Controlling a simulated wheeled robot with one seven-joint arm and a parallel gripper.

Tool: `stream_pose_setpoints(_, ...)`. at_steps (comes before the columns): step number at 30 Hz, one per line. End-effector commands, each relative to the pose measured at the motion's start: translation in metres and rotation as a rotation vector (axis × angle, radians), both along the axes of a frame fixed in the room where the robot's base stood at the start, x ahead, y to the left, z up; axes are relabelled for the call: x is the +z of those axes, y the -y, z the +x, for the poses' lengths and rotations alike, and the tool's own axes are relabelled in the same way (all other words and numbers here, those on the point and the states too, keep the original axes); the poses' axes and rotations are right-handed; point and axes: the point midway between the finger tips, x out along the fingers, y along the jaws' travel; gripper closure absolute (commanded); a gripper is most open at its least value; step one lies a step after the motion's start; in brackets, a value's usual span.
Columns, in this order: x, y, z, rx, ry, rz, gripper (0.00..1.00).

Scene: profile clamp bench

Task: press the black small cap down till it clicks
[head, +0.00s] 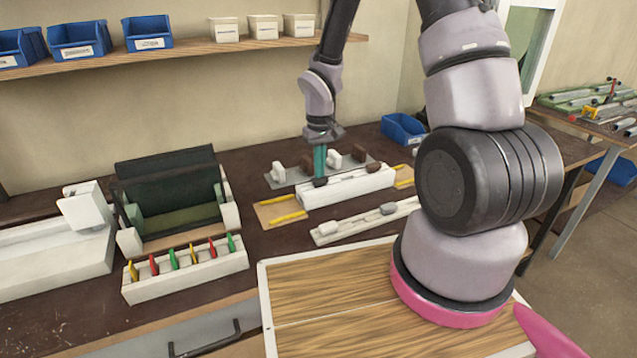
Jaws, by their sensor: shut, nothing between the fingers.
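A long white block (345,188) lies on the bench with two small dark caps on its top. One dark cap (320,182) is toward its left end, and the other dark cap (373,168) is toward its right end. I cannot tell from their look which is the black small cap. My gripper (319,173) points straight down, its teal fingers shut and empty. The fingertips are at the left dark cap, touching it or just above or behind it; I cannot tell which. They hide part of that cap.
Behind the block is a grey plate (290,178) with white and brown upright pieces. Yellow strips (289,218) lie at both ends of the block. A second white rail (345,229) lies in front. A rack of coloured tabs (185,270) stands left, and a blue bin (402,129) behind right.

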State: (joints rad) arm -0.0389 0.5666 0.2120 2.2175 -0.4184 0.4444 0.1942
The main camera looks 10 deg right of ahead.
Motion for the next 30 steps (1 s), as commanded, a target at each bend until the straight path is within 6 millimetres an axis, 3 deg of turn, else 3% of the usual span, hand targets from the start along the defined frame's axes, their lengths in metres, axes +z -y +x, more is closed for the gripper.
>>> stream_pose_setpoints(30, -0.0091, 0.0003, 0.0, -0.001, -0.001, 0.0, 1.0)
